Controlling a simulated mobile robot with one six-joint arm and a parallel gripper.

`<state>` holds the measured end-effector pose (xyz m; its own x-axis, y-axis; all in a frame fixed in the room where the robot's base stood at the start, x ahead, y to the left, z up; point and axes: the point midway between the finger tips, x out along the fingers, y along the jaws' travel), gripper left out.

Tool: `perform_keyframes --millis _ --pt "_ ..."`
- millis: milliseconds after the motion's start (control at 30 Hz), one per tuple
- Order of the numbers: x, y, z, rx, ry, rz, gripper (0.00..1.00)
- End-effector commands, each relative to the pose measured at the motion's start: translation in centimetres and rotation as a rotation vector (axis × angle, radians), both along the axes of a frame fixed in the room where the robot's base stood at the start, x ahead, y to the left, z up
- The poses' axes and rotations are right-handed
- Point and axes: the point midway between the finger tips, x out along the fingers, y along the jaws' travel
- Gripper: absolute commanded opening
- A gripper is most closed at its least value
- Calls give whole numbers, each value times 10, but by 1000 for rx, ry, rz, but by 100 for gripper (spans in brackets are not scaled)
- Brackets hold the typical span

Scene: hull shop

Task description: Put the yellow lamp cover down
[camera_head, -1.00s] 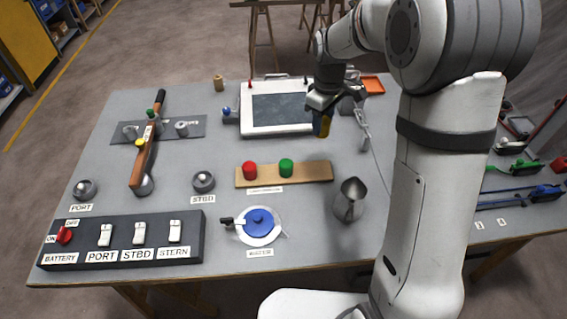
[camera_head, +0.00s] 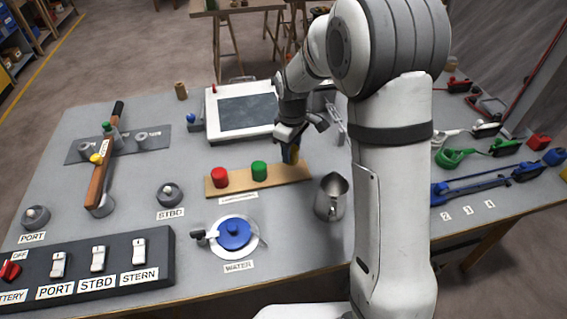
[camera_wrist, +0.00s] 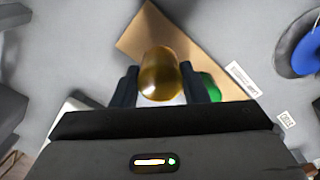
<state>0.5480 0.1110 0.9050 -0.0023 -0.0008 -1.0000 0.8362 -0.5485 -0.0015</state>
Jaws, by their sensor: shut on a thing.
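My gripper (camera_head: 291,148) is shut on the yellow lamp cover (camera_wrist: 160,74), a rounded dark-gold cap seen between the two fingers in the wrist view. In the head view only a small part of the cover (camera_head: 290,155) shows below the fingers. The cover is over the right end of the wooden lamp board (camera_head: 288,173); whether it touches the board I cannot tell. A red cover (camera_head: 220,177) and a green cover (camera_head: 259,171) stand on the board to the left. The green one (camera_wrist: 209,87) is partly hidden behind a finger in the wrist view.
A metal jug (camera_head: 331,198) stands just right of the board's front. A blue-lidded water fitting (camera_head: 234,234) is in front of the board. A framed dark panel (camera_head: 243,110) lies behind it. Bare grey table lies left of the board.

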Motion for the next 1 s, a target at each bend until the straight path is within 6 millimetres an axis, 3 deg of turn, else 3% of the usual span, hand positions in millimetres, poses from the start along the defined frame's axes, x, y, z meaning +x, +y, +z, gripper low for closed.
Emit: perform_keyframes --millis 400,767,800,1000 --pt "0 0 -45 0 1 0 19" --pt "0 0 -50 0 -1 0 19" --pt "0 0 -49 0 -1 0 43" --pt "0 0 -48 0 -1 1 59"
